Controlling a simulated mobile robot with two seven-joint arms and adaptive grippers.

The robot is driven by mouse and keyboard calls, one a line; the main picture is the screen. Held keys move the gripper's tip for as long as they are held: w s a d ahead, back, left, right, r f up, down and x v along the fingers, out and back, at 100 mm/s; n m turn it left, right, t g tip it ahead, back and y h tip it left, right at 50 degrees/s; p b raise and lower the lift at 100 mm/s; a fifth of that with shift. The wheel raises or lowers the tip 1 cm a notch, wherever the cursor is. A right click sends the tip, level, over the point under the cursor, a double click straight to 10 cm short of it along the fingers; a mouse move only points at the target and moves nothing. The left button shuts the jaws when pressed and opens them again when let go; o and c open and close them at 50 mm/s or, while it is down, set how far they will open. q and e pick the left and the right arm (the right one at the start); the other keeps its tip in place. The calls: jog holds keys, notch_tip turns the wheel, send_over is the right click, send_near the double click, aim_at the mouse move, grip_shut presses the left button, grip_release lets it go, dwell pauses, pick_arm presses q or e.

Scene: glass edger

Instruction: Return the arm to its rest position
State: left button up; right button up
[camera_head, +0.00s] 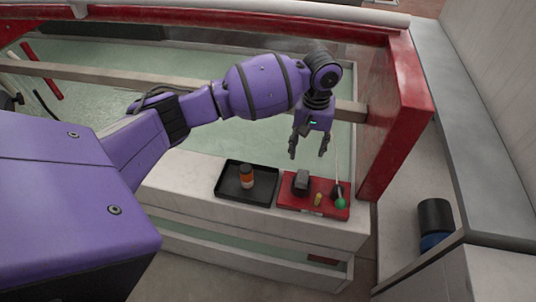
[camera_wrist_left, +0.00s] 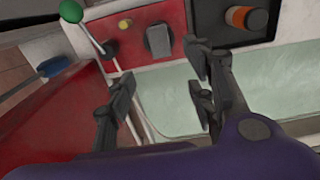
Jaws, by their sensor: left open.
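My left arm (camera_head: 262,88) is purple and reaches in from the left across the glass machine. Its gripper (camera_head: 308,152) hangs fingers down, open and empty, above and behind the red panel. In the left wrist view the open fingers (camera_wrist_left: 165,95) show with nothing between them. The red panel (camera_head: 290,207) carries a dark grey block (camera_head: 301,181), a small yellow knob (camera_head: 318,199) and a lever with a green ball (camera_head: 341,203). The gripper is apart from all of these. My right gripper is not in view.
A red frame post (camera_head: 398,115) stands right of my gripper. A wooden bar (camera_head: 115,78) crosses behind. A dark cylinder (camera_head: 435,217) stands at lower right.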

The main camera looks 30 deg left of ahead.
pick_arm(q)
jog(key=shift+r, duration=0.45)
